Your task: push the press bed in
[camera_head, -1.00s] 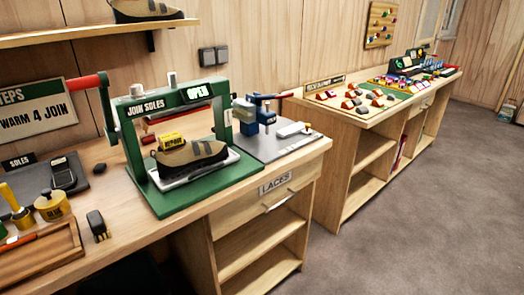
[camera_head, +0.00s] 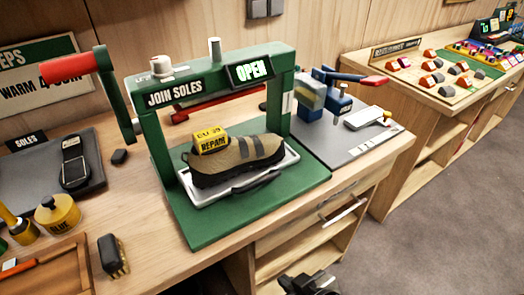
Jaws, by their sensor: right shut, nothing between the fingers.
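The green press (camera_head: 158,190) stands on the workbench, with a sign reading "JOIN SOLES" and a lit display (camera_head: 251,71) reading "OPEN". Its press bed (camera_head: 196,202) is a pale tray with a dark handle (camera_head: 256,186) at its front edge, and it sticks out forward of the frame over the green base. A brown and black climbing shoe (camera_head: 238,160) lies on the bed, with a yellow repair tag (camera_head: 211,139) on it. My right gripper (camera_head: 307,283) is shut and empty at the bottom edge, in front of the bench and apart from the bed. My left gripper is out of view.
The press's red-handled lever (camera_head: 72,68) sticks out at the left. A blue clamp tool (camera_head: 340,104) stands right of the press. A brush (camera_head: 114,256), yellow glue pot (camera_head: 57,214) and wooden tray (camera_head: 85,268) are at the left. The green base before the bed is clear.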

